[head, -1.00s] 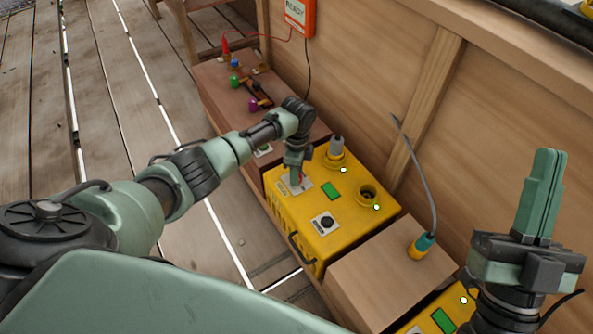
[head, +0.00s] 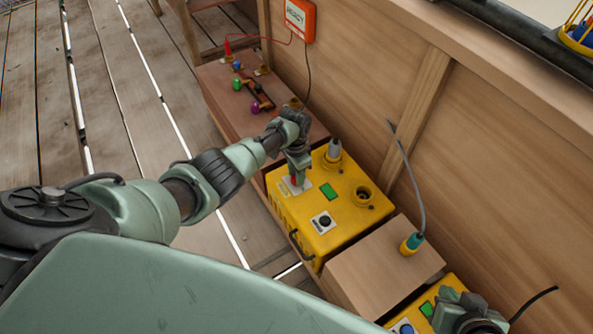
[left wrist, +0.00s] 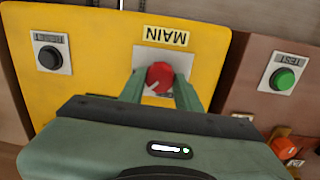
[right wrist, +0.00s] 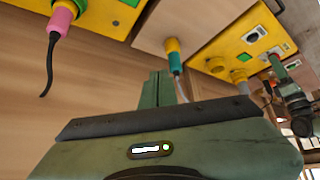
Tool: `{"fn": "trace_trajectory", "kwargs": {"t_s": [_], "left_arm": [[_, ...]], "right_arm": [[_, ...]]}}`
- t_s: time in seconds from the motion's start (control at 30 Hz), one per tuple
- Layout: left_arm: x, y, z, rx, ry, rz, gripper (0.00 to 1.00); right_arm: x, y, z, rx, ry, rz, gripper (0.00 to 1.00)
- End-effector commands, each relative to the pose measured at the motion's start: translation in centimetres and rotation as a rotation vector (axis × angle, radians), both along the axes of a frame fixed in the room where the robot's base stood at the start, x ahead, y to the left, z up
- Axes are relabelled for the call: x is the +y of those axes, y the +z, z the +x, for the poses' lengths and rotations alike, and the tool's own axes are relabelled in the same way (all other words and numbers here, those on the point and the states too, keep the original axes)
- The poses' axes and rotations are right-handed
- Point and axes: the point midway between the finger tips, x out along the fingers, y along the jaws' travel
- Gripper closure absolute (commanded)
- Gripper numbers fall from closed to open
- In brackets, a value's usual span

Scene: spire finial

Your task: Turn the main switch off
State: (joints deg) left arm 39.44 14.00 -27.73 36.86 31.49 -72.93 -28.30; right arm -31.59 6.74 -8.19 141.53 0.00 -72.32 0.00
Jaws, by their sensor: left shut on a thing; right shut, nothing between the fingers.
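The main switch is a red rotary knob (left wrist: 160,76) on a light plate under an upside-down "MAIN" label (left wrist: 166,36) in the left wrist view. It sits on top of the yellow box (head: 342,233). My left gripper (head: 296,182) points down and is shut on the knob, one finger on each side. A pale mark on the knob points to the lower left in that wrist view. My right gripper (right wrist: 165,90) is shut and empty. In the head view it is low at the right, above the second yellow box. No lit lamps show by the yellow box's sockets.
A grey plug (head: 333,151) and an open socket (head: 363,195) are on the yellow box.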

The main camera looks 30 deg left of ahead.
Motion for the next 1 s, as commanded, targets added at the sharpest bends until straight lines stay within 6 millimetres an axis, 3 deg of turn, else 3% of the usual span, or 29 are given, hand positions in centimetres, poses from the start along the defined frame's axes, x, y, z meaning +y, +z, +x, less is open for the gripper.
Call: {"fn": "trace_trajectory", "kwargs": {"t_s": [0.2, 0.3, 0.7, 1.0], "left_arm": [[-0.1, 0.2, -0.1, 0.003, 0.206, -0.003, 1.0], [-0.1, 0.2, -0.1, 0.002, 0.298, -0.002, 1.0], [0.0, 0.1, -0.1, 0.003, 0.596, -0.001, 1.0], [0.0, 0.0, -0.1, 0.001, 0.7, -0.001, 1.0]], "right_arm": [[-1.8, -1.7, -5.6, 0.262, -0.021, -0.055, 1.0], [-2.3, -1.8, -7.4, 0.339, -0.027, -0.07, 1.0], [-2.2, -0.7, -7.2, 0.331, -0.027, -0.068, 1.0], [-2.2, -0.4, -7.2, 0.33, -0.026, -0.069, 1.0]]}}
